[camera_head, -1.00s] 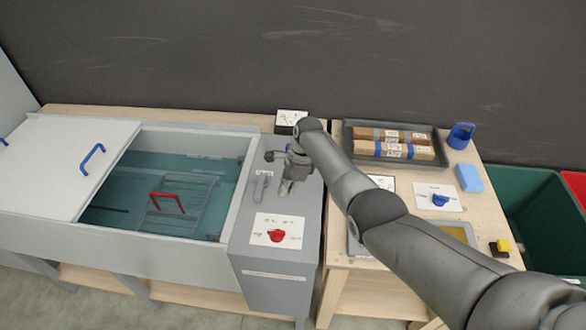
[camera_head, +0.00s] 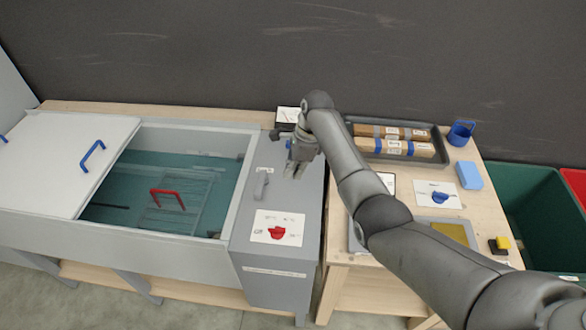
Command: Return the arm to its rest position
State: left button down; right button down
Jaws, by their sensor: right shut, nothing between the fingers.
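My right gripper (camera_head: 296,170) is shut and empty. It hangs above the grey control box at the right end of the tank, just right of a grey lever (camera_head: 262,182). It points down and touches nothing that I can see. My right arm comes in from the lower right, crosses over the wooden table and hides part of it. My left gripper is not in view.
The tank (camera_head: 170,232) holds teal water and a rack with a red handle (camera_head: 168,196). A grey lid (camera_head: 62,165) covers its left part. A red knob (camera_head: 276,232) sits on the box. A tray (camera_head: 352,152) with parcels, a blue cup (camera_head: 461,133) and a blue block (camera_head: 469,175) stand right.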

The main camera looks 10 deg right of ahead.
jog(key=shift+f, duration=0.1)
